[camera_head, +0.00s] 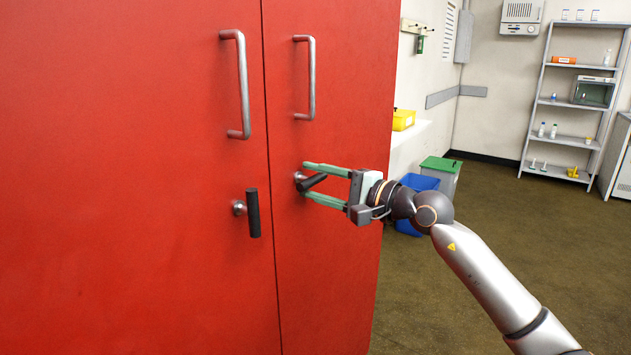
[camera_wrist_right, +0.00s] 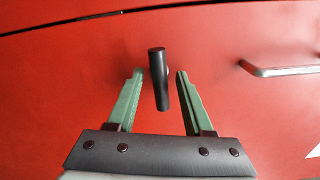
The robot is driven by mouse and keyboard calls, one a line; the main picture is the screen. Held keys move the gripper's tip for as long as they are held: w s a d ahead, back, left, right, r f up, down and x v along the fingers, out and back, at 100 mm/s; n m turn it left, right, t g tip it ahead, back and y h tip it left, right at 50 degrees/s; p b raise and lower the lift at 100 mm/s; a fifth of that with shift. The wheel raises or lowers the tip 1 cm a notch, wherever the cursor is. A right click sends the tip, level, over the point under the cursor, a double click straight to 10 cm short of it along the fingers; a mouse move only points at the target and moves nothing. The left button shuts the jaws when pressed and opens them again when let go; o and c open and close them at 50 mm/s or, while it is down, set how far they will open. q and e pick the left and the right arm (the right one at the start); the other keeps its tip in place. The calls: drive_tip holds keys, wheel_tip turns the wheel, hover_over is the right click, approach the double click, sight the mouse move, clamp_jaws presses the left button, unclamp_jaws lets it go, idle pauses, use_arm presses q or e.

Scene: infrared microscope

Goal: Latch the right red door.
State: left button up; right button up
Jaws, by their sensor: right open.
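The right red door (camera_head: 340,250) is flush beside the left red door (camera_head: 130,200), with a thin dark seam between them. The right door's black latch handle (camera_head: 314,182) is tilted, its free end up and to the right; it also shows in the right wrist view (camera_wrist_right: 159,80). My right gripper (camera_head: 305,179) is open, with its green fingers on either side of this handle. In the right wrist view, gaps show between the handle and both fingers (camera_wrist_right: 158,75). The left door's black latch handle (camera_head: 253,213) hangs straight down. My left gripper is not in view.
Metal pull handles are on the left door (camera_head: 242,85) and the right door (camera_head: 309,78), above the latches. Behind my right arm stand a blue bin (camera_head: 417,184) and a green-lidded bin (camera_head: 441,165). A grey shelf rack (camera_head: 545,110) stands at the back right. The floor between is open.

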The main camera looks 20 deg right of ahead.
drive_tip(key=shift+c, duration=0.4)
clamp_jaws()
